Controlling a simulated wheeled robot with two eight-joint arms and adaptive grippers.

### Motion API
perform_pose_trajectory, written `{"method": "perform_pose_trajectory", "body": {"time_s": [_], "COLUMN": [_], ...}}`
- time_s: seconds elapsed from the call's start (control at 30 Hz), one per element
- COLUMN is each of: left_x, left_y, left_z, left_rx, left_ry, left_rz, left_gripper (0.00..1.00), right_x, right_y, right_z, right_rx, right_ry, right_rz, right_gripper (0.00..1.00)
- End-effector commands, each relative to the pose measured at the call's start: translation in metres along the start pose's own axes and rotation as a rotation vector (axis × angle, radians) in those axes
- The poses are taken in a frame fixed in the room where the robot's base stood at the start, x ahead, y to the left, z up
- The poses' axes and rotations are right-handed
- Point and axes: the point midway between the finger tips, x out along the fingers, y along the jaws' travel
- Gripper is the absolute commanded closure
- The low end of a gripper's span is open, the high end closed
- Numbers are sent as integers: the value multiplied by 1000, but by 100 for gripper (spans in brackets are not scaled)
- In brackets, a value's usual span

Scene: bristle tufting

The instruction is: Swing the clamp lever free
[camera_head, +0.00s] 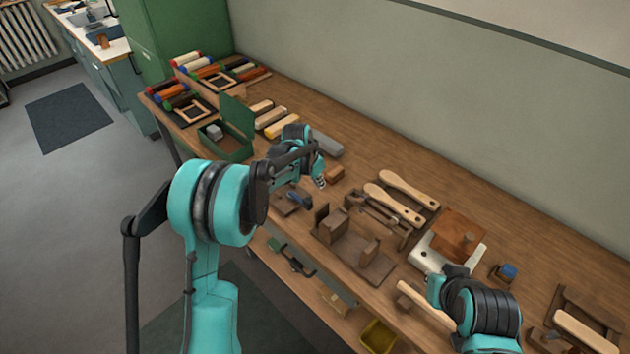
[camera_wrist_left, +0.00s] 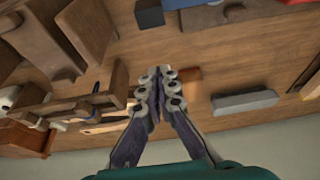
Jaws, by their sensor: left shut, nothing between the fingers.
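My left gripper (camera_head: 320,182) is over the middle of the wooden bench, with its fingers together and empty in the left wrist view (camera_wrist_left: 155,78). To its right in the head view is a brown wooden fixture (camera_head: 350,250) with upright blocks. Behind that is a long brown wooden clamp-like frame (camera_head: 378,215). I cannot tell for sure which part is the clamp lever. A small blue-handled piece (camera_head: 300,199) lies on a brown block left of the fixture. My right gripper (camera_head: 455,272) is at the lower right; its fingers are mostly hidden.
Pale wooden handles (camera_head: 408,190) lie behind the fixture. A white-based device with a brown block (camera_head: 458,232) stands at the right, near a pale handle (camera_head: 425,306). A green box (camera_head: 236,142) and a grey bar (camera_head: 327,143) are further left. The wall bounds the bench's back.

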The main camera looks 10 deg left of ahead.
Motion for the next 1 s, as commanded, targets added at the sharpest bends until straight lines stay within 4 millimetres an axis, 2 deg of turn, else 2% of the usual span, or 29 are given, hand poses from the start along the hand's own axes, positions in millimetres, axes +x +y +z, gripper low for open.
{"method": "perform_pose_trajectory", "body": {"time_s": [0.03,0.17,0.3,0.43,1.0], "left_x": [16,41,31,26,22], "left_y": [0,0,0,0,1], "left_z": [1,1,23,34,39], "left_rx": [1,-1,-3,-2,6], "left_ry": [0,0,0,0,0], "left_rz": [0,0,-1,0,3], "left_gripper": [100,100,100,100,100], "right_x": [6,13,18,20,21], "right_y": [0,0,0,0,0], "right_z": [4,9,13,15,15], "right_rx": [0,0,0,0,0], "right_ry": [0,0,0,0,0], "right_rz": [0,0,0,0,0], "right_gripper": [100,100,100,100,100]}}
